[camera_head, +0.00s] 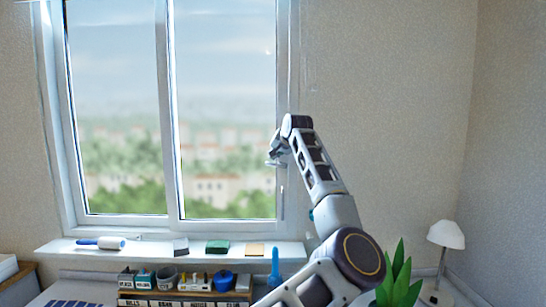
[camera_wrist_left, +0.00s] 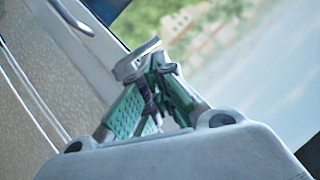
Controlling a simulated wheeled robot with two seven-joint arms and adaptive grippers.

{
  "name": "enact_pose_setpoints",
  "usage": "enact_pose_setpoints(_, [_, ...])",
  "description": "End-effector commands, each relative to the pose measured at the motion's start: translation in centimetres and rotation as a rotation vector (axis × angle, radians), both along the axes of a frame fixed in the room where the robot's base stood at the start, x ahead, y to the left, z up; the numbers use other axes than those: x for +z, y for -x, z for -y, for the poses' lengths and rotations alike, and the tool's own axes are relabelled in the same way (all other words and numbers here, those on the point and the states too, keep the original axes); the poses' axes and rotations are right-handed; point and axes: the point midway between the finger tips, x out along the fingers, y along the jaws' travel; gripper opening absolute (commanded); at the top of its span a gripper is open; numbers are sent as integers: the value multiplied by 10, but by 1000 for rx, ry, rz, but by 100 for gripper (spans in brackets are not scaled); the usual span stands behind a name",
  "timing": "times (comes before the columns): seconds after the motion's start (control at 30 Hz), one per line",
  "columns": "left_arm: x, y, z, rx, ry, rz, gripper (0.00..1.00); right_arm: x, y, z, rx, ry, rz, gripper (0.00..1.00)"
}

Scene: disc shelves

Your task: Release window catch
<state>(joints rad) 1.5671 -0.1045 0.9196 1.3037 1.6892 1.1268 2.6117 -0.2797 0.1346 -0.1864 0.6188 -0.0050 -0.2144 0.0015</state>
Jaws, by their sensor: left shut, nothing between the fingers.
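The white two-pane window (camera_head: 172,120) fills the left half of the head view. A slim pale upright piece that looks like the window catch (camera_head: 281,203) is on the right frame, low down. My left gripper (camera_head: 276,157) is at the right sash edge, above that piece. In the left wrist view, the left gripper's green-padded fingers (camera_wrist_left: 158,75) are shut and empty. A rounded white bar (camera_wrist_left: 70,17) at the upper left lies apart from the fingertips; I cannot tell whether it is the catch. My right gripper is not in view.
Below is a rack of small items (camera_head: 185,282). A plant (camera_head: 398,280) and lamp (camera_head: 446,236) stand right. The upper right wall is clear.

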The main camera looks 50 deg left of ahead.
Motion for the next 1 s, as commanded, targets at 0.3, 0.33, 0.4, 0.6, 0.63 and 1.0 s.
enact_pose_setpoints(0.3, [22,13,37,-1,1,3,0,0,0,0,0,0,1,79])
enact_pose_setpoints(0.33, [23,14,40,-1,1,2,0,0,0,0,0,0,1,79])
enact_pose_setpoints(0.4, [27,17,47,0,1,1,0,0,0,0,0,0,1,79])
enact_pose_setpoints(0.6, [35,22,60,-1,1,0,0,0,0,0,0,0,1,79])
enact_pose_setpoints(0.63, [35,22,61,0,1,0,0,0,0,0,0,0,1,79])
enact_pose_setpoints(1.0, [36,24,63,1,1,-1,0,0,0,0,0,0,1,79])
